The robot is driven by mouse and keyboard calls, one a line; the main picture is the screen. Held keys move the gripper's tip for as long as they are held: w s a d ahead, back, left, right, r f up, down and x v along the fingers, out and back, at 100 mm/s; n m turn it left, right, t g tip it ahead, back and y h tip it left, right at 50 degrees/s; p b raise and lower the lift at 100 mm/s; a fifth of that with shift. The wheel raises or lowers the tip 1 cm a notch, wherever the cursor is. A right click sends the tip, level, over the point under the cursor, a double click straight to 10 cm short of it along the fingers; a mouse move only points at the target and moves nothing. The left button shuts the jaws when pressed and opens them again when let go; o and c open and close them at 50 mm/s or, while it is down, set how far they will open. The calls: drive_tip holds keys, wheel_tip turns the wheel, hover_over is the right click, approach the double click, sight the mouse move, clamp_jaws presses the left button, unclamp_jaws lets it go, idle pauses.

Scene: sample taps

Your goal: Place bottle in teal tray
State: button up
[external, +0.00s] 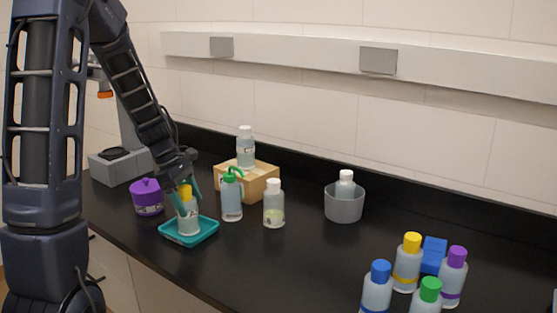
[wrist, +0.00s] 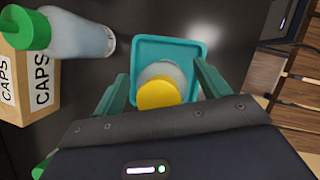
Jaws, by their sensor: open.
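The teal tray (external: 205,233) lies on the black counter at the left, and it also shows in the wrist view (wrist: 142,51). A clear bottle with a yellow cap (external: 187,222) stands upright in the tray; its yellow cap also shows in the wrist view (wrist: 159,94). My gripper (external: 182,203) is at the bottle, with its teal fingers on either side of it. In the wrist view my gripper (wrist: 158,82) is open, with gaps between the fingers and the bottle. The bottle's base is partly hidden by the cap in the wrist view.
A purple jar (external: 147,199) stands left of the tray. A green-capped bottle (external: 231,198), a white-capped bottle (external: 274,209) and a cardboard box (external: 262,181) bearing another bottle are to the right. A grey cup (external: 344,206) holds a bottle. Several capped bottles stand at front right.

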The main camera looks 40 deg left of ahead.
drive_tip(key=v, duration=1.2)
drive_tip(key=shift+r, duration=0.2)
drive_tip(key=s+d+r+m+y, duration=0.1)
drive_tip(key=s+d+r+m, duration=0.35)
drive_tip(key=d, duration=0.25)
drive_tip(key=s+d+r+m+y, duration=0.1)
drive_tip(key=s+d+r+m, duration=0.3)
drive_tip(key=d+m, duration=0.3)
drive_tip(key=s+d+r+m+t+y, duration=0.1)
drive_tip(key=s+d+m+t+y, duration=0.1)
drive_tip(key=s+d+m, duration=0.7)
drive_tip(key=s+m, duration=0.2)
drive_tip(key=s, duration=0.1)
drive_tip(key=shift+s+d+r+t, duration=0.3)
drive_tip(key=shift+t, duration=0.1)
